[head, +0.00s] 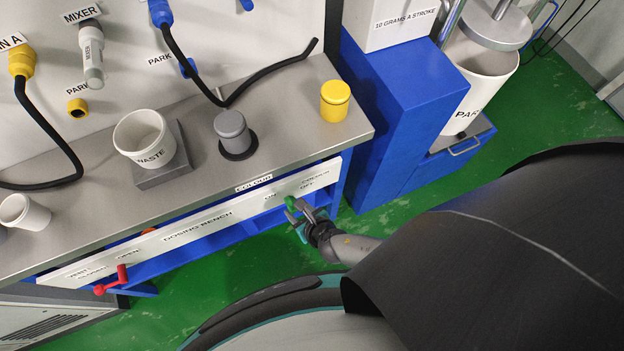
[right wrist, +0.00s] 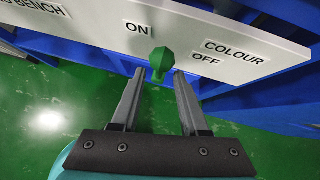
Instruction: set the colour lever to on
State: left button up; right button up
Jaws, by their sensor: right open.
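The colour lever (head: 291,202) is a green handle on the white front panel of the dosing bench. In the right wrist view the lever (right wrist: 160,60) shows its faceted green knob between the ON label on the left and the OFF label on the right. I cannot tell its exact setting. My right gripper (head: 301,214) is at the lever; in its wrist view the open fingers (right wrist: 160,76) lie on either side of the green handle, with gaps showing. My left gripper is not in view.
A red lever (head: 112,282) sits at the panel's left end. On the bench top (head: 280,135) stand a white waste cup (head: 144,135), a grey jar (head: 232,130) and a yellow jar (head: 334,101). A blue cabinet (head: 400,95) stands right of the bench. Green floor lies below.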

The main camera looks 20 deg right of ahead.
jog(key=p+v, duration=0.5)
jog(key=v, duration=0.6)
jog(key=shift+w+f, duration=0.1)
